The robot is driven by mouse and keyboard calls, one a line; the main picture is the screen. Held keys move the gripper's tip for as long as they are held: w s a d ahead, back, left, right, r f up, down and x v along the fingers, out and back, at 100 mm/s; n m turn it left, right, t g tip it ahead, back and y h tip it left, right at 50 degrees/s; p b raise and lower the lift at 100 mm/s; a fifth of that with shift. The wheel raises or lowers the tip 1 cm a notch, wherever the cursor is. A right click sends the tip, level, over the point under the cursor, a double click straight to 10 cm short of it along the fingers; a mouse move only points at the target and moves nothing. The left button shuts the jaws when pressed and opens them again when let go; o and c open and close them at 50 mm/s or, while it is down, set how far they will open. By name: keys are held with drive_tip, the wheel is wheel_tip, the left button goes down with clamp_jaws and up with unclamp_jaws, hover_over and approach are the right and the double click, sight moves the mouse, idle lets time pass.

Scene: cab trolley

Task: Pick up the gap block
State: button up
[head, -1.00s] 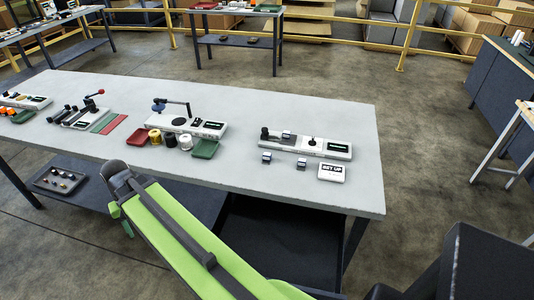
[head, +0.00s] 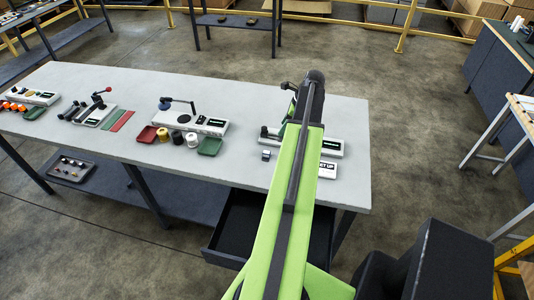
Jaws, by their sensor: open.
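A small grey block with a dark top (head: 266,155) sits on the table in front of the white fixture (head: 328,147) at the table's right end. I cannot tell from its look whether it is the gap block. My arm reaches over this fixture and hides its middle, along with any blocks there. My gripper (head: 289,92) is at the far end of the arm, above and behind the fixture, mostly hidden by my own links. It is open, and I see nothing held in it. The "SET UP" card (head: 327,170) is partly covered by my arm.
Left along the grey table (head: 240,98) stand a fixture with a crank arm (head: 196,124), a red tray (head: 147,134), a green tray (head: 209,146) and several small cylinders. A dark open drawer (head: 236,233) is below the table. The table's back right corner is clear.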

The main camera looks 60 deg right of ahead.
drive_tip(key=b, duration=1)
approach(267, 152)
drive_tip(key=x, duration=0.3)
drive_tip(key=shift+s+d, duration=0.15)
drive_tip(key=shift+d, duration=0.1)
drive_tip(key=shift+w+f+b, duration=0.25)
drive_tip(key=shift+f+b, duration=0.1)
drive_tip(key=shift+r, duration=0.1)
drive_tip(key=b+x, duration=0.4)
drive_tip(key=x, duration=0.1)
drive_tip(key=shift+w+a+b, duration=0.1)
drive_tip(key=shift+a+b, duration=0.2)
drive_tip(key=shift+b, duration=0.05)
clamp_jaws()
